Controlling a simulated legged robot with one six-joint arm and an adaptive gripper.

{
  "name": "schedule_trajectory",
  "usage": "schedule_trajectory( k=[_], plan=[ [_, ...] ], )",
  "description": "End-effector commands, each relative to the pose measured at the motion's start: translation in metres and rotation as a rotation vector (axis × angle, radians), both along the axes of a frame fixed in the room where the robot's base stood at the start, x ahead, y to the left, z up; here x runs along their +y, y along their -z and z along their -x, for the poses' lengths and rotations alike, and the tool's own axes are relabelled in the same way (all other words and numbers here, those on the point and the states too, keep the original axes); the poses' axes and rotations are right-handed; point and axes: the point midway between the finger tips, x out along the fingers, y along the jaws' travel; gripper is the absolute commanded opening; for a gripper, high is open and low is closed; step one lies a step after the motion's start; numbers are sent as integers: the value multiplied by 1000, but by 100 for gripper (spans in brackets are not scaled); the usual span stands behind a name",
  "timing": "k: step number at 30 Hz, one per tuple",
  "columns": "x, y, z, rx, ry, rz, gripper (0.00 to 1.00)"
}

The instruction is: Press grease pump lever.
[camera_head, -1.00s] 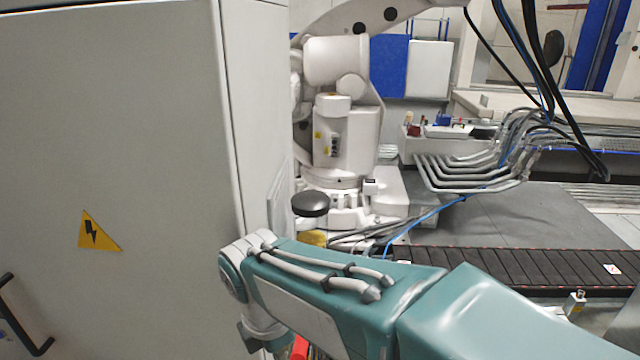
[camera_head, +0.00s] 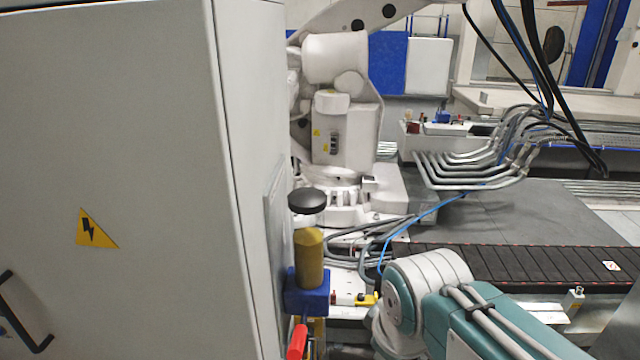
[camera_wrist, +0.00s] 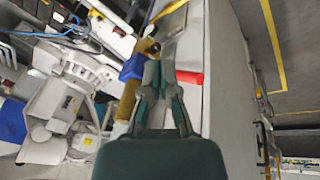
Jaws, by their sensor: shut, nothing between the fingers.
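The grease pump has a yellow cylinder (camera_head: 309,260) on a blue block (camera_head: 307,295), mounted beside the grey cabinet's edge. Its red lever (camera_head: 297,341) hangs below the block, near the bottom edge of the head view. In the wrist view, the yellow cylinder (camera_wrist: 127,100) and blue block (camera_wrist: 133,68) lie left of my gripper (camera_wrist: 159,72). The red lever (camera_wrist: 189,78) shows just right of the fingertips, and part of it is hidden behind them. I cannot tell whether they touch. My gripper is shut and empty. It is out of sight in the head view.
A large grey cabinet (camera_head: 120,180) fills the left side. A black round disc (camera_head: 307,200) sits above the pump. A white robot arm (camera_head: 345,130), hoses (camera_head: 345,240) and a dark slatted track (camera_head: 500,270) lie beyond.

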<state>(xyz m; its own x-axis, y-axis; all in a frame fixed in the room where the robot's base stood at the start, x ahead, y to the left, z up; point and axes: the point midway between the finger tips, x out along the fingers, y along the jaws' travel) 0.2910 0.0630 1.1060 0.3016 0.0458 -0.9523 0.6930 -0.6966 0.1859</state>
Motion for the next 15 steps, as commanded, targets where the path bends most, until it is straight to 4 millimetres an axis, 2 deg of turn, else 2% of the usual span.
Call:
schedule_trajectory(
  k=[1,6,10,15],
  plan=[
    [-17,-2,9,-33,149,-46,0],
    [-51,-1,31,-118,563,-194,0],
    [-62,0,39,-153,723,-258,0],
    [-64,1,41,-157,761,-274,0]
  ],
)
